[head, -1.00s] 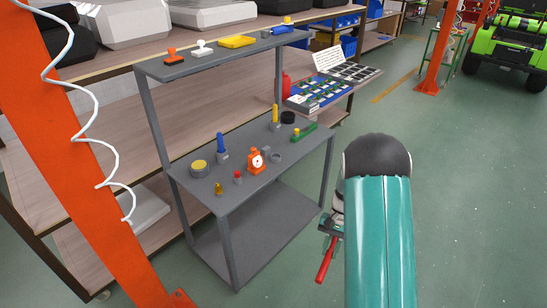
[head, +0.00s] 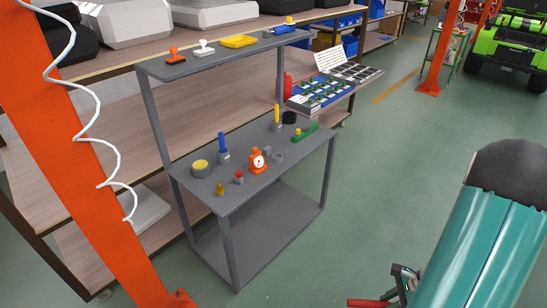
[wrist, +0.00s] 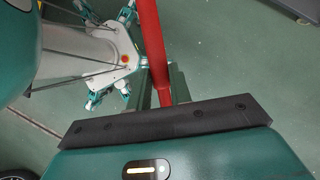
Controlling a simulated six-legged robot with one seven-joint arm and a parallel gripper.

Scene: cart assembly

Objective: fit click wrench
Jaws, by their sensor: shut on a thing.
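The click wrench shows as a long red bar (wrist: 150,45) in the wrist view, passing between the jaws of my gripper (wrist: 164,92). In the head view my gripper (head: 402,284) is at the bottom, right of the cart and apart from it. The wrench's red end (head: 368,302) sticks out to the left there. My gripper is shut on the wrench. The wrench's far end is hidden or out of frame in both views. The grey cart (head: 290,185) stands at the centre with its two upper shelves holding small parts.
The middle shelf carries an orange dial gauge (head: 258,161), a blue-handled part (head: 222,145), a yellow-topped round part (head: 200,167) and a green tool (head: 305,132). An orange post (head: 75,150) stands at left. The green floor (head: 440,160) right of the cart is clear.

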